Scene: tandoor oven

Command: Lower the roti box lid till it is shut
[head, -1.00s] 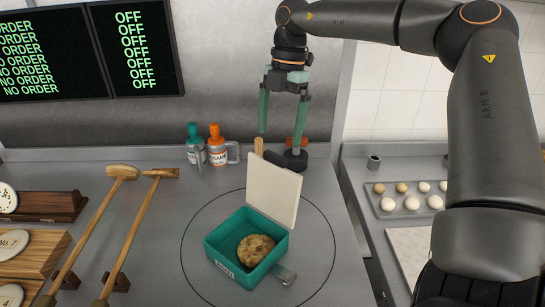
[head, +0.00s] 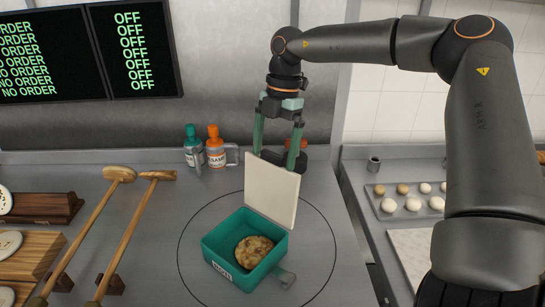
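The teal roti box (head: 218,243) stands on the grey counter inside a thin drawn circle, with a browned roti (head: 254,251) in it. Its cream lid (head: 271,190) is open and stands up near vertical at the box's back edge. My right gripper (head: 276,150) points down just behind the lid's top edge, its green fingers spread apart. The fingertips are partly hidden by the lid, and I cannot tell whether they touch it. My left gripper is not in view.
A teal bottle (head: 193,146) and an orange bottle (head: 215,147) stand at the back. Two wooden-handled tools (head: 130,236) lie at the left. A tray of dough balls (head: 405,204) is at the right. The counter around the box is clear.

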